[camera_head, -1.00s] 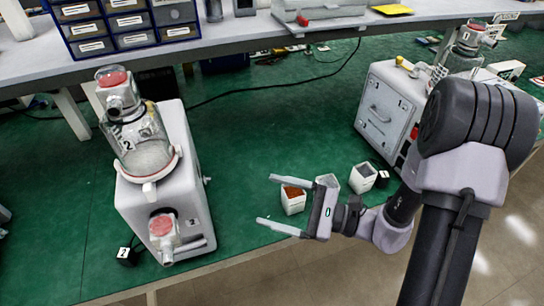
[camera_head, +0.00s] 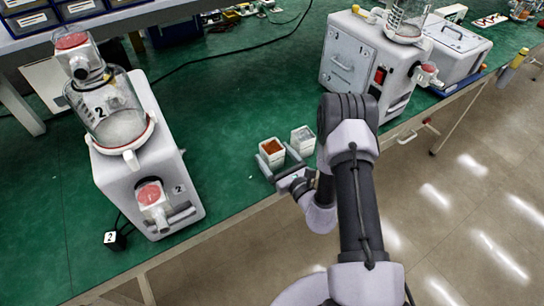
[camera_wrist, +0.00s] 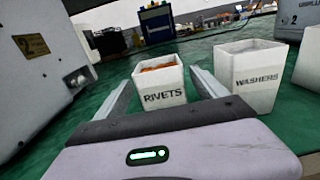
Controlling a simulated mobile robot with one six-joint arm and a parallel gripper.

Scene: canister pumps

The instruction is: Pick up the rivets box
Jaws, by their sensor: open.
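The rivets box is a small white open-topped box with reddish-brown contents. It stands upright on the green bench in the head view (camera_head: 272,161). In the wrist view, the rivets box (camera_wrist: 163,88) shows its RIVETS label facing me. My gripper (camera_head: 277,163) is open and low over the bench, with one finger on each side of the rivets box. In the wrist view, small gaps seem to show between the fingers (camera_wrist: 161,86) and the box sides. I cannot tell whether either finger touches it.
The white washers box (camera_wrist: 254,79) stands close to the right finger; it also shows in the head view (camera_head: 303,141). Pump 2 (camera_head: 150,165) stands to the left and pump 1 (camera_head: 347,65) behind right. Green bench is clear behind the boxes.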

